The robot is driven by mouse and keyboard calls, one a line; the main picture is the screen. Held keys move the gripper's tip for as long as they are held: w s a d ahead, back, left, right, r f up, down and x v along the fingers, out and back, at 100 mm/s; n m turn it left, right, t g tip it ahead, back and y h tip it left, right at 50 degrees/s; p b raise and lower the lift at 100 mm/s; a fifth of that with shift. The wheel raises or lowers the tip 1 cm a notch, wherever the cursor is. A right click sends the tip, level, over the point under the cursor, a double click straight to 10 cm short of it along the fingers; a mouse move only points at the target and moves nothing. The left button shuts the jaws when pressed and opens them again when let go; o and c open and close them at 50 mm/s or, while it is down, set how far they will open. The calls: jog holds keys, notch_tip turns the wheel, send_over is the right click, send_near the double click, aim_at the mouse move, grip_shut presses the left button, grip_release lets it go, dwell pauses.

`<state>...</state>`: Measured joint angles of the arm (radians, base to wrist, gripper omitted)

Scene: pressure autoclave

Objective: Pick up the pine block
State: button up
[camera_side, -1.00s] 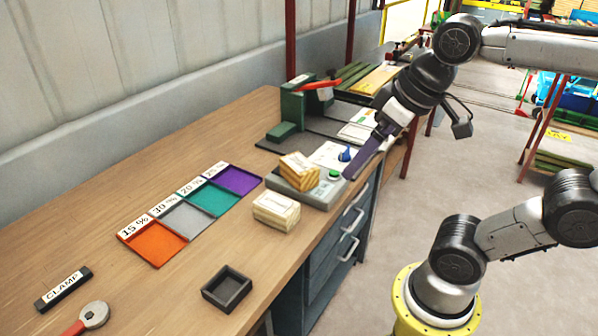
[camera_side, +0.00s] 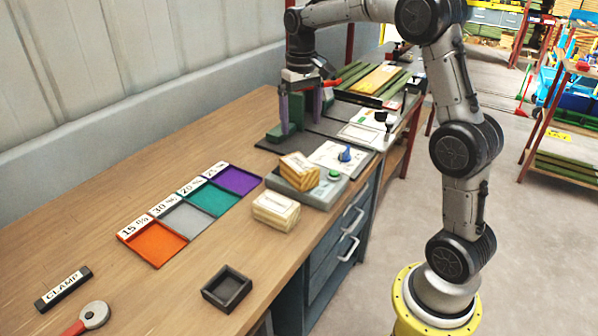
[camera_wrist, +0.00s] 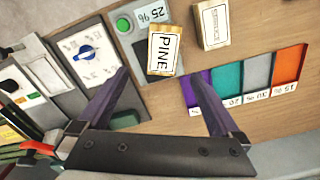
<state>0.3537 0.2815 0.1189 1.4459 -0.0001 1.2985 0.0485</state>
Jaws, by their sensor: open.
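The pine block (camera_side: 299,171) is a light wooden block resting on a grey meter box (camera_side: 322,194) at the bench's right edge. In the wrist view its top label reads PINE (camera_wrist: 165,50), and it lies just beyond my fingertips. My gripper (camera_side: 301,126) is open and empty, pointing down with purple fingers, above the far part of the bench in the side view. It is behind and apart from the block. In the wrist view my gripper (camera_wrist: 158,78) shows both fingers spread, with bench and box visible between them.
A second pale block (camera_side: 276,211) sits on the bench close to the meter box. A green clamp device (camera_side: 282,132) stands at my fingers. Coloured trays (camera_side: 154,243) lie left, and a dark open tray (camera_side: 227,288) lies in front. Bare bench separates them.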

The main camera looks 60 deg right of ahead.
send_over(299, 163)
jog(key=f, duration=0.7)
jog(key=shift+s+d+f, duration=0.15)
jog(key=shift+d+f, duration=0.1)
jog(key=shift+a+f, duration=0.15)
jog(key=shift+f, duration=1.2)
jog(key=shift+a+f, duration=0.1)
jog(key=shift+f, duration=1.25)
jog(key=c, duration=1.4)
grip_shut()
jog(key=shift+w+r, duration=0.1)
jog(key=shift+w, duration=0.1)
jog(key=shift+r, duration=0.1)
